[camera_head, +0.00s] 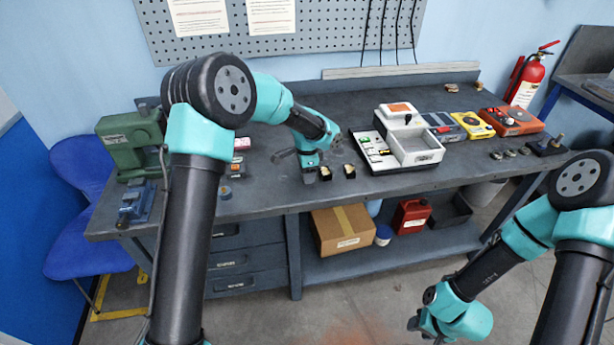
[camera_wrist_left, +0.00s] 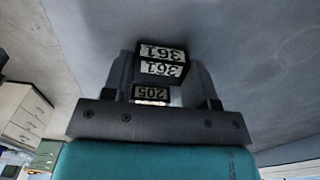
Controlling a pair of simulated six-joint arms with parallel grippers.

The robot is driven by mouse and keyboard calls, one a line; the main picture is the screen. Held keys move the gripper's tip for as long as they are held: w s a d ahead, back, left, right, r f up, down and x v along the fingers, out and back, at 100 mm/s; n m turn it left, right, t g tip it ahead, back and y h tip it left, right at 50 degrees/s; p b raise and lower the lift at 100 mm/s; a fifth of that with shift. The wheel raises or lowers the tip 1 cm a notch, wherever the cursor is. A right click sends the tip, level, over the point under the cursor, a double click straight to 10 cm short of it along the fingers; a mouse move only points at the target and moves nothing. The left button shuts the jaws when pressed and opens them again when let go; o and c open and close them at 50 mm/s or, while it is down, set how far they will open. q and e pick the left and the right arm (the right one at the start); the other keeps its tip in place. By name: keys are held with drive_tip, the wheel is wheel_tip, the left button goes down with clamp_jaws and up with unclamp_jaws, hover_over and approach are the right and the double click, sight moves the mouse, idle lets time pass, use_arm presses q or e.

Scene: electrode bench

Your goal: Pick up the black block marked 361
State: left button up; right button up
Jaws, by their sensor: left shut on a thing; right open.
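My left gripper (camera_head: 309,168) is low over the front of the grey bench, and its fingers point down. In the left wrist view, a black block with white 361 labels (camera_wrist_left: 162,61) is between its two fingers (camera_wrist_left: 160,85), and they are shut on it. Another black block, marked 205 (camera_wrist_left: 150,92), shows just below it in that view. In the head view, two small dark blocks (camera_head: 325,173) (camera_head: 349,171) are just right of the gripper; their markings are too small to read. My right gripper (camera_head: 422,324) is open, low in front of the bench.
A white tray device (camera_head: 415,148) stands right of the left gripper, with yellow (camera_head: 474,124) and orange (camera_head: 512,121) boxes beyond. A green machine (camera_head: 130,142) and blue vise (camera_head: 136,203) are at the left. The bench's front edge is close to the left gripper.

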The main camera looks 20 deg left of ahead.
use_arm(q)
drive_tip(key=shift+c, duration=0.8)
drive_tip(key=shift+r, duration=0.1)
drive_tip(key=shift+r, duration=0.45)
wheel_tip(320, 180, up, 3)
drive_tip(key=shift+f, duration=0.2)
drive_tip(key=s+d, duration=0.2)
drive_tip(key=s, duration=0.5)
drive_tip(key=s+d+r, duration=0.1)
drive_tip(key=s+d, duration=0.1)
drive_tip(key=s, duration=0.6)
drive_tip(key=shift+s+d+r, duration=0.15)
drive_tip(key=shift+s+d, duration=0.05)
drive_tip(key=shift+d, duration=0.05)
